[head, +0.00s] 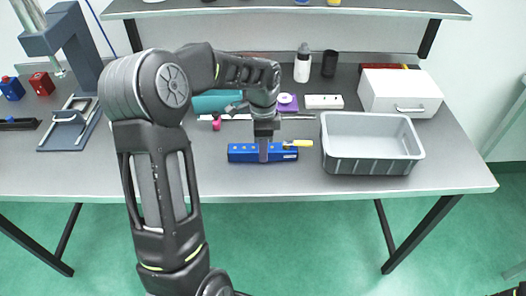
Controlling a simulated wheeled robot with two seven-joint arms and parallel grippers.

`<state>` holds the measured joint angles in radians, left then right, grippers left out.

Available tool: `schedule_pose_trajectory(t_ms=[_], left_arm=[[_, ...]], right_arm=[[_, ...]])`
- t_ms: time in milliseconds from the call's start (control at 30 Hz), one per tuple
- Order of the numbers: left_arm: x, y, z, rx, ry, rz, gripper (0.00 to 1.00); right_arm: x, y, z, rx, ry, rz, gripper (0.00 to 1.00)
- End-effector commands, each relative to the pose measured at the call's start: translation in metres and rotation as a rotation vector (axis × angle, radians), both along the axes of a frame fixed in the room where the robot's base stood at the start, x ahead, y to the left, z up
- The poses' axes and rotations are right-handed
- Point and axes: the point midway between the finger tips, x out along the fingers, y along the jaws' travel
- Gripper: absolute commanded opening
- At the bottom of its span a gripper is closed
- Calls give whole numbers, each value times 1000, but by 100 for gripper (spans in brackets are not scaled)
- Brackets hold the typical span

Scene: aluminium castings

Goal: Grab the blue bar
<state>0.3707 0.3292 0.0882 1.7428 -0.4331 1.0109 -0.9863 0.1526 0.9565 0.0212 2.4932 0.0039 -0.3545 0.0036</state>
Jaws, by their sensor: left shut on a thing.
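The blue bar (240,153) lies lengthwise near the front edge of the grey table, left of the grey bin. It has small dark marks along its face. My left gripper (263,155) points down over the middle of the bar and is shut on it. The fingers hide part of the bar's middle. The bar appears to be at table level; I cannot tell whether it is lifted. My right gripper is not in view.
A grey open bin (372,163) stands close to the bar's right. A yellow-handled tool (298,143) lies by the bar's right end. Behind are a white box (400,93), a power strip (324,102), a bottle (302,63) and a teal object (216,102). A press stands at left.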

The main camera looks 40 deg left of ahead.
Motion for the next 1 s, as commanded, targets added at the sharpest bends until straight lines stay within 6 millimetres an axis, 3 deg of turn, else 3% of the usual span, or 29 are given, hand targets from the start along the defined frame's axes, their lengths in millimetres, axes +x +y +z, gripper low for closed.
schedule_pose_trajectory(t_ms=[133, 633, 767, 1000], left_arm=[[0, 0, 0, 0, 0, 0, 0], [1, 0, 5, 0, -2, 0, 0], [1, 0, 19, 1, -4, 1, 0], [1, 0, 65, 1, -6, 0, 0]], right_arm=[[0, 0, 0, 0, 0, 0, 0], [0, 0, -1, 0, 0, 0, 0], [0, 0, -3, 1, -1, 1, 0], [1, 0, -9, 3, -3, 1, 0]])
